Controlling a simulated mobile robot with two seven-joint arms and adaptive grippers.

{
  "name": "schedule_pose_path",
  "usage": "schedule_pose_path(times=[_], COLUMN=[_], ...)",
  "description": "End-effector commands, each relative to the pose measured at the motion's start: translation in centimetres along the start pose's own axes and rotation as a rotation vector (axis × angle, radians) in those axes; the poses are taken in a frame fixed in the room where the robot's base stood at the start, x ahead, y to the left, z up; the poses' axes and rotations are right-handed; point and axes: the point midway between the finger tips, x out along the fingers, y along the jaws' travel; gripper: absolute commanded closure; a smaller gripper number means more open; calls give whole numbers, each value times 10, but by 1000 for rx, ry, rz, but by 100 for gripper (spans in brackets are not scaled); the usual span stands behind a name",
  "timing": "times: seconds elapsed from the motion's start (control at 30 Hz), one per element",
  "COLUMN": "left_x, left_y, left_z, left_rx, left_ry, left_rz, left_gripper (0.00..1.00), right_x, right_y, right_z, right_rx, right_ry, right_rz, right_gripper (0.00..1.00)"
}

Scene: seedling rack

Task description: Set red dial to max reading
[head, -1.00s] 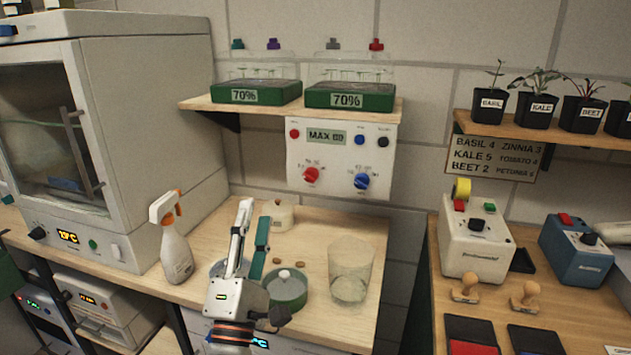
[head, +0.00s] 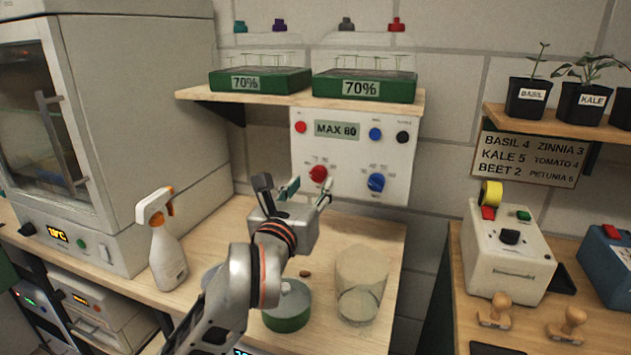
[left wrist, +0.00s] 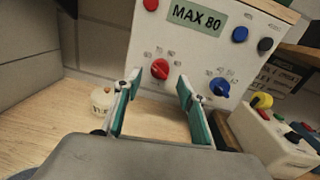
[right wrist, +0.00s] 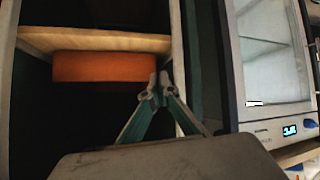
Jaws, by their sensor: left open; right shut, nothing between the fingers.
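The white control panel (head: 346,187) hangs on the wall under the shelf, with a display (head: 337,129) reading "MAX 80". The red dial (head: 318,173) is at its lower left; it also shows in the left wrist view (left wrist: 160,69), with small scale marks above it. The blue dial (head: 376,182) is at the lower right. My left gripper (head: 307,186) is open in front of the panel, just below the red dial and not touching it. In the left wrist view, the red dial appears beyond the gap between its fingers. My right gripper (right wrist: 160,92) is shut and empty before a dark cabinet.
A shelf (head: 300,97) with green-based racks juts out above the panel. A red button (head: 301,127) sits beside the display.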

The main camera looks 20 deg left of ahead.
Motion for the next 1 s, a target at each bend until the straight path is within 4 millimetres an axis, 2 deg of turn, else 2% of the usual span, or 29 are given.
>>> schedule_pose_path(times=[0.1,0.23,0.6,0.73,0.77,1.0], left_x=[18,30,36,36,36,36], left_y=[0,0,0,0,0,0], left_z=[0,0,0,0,0,0], left_rx=[2,1,1,1,1,9], left_ry=[0,0,-1,-1,-1,-2], left_rz=[2,1,1,1,1,1], left_gripper=[60,60,60,93,98,98], right_x=[-1,0,3,4,4,4], right_y=[-2,-2,1,2,2,2], right_z=[6,6,-2,-4,-5,-6], right_rx=[0,-1,-4,-5,-5,-5], right_ry=[-9,-9,6,10,10,12], right_rz=[-2,-2,2,3,3,4], right_gripper=[100,100,100,100,100,100])
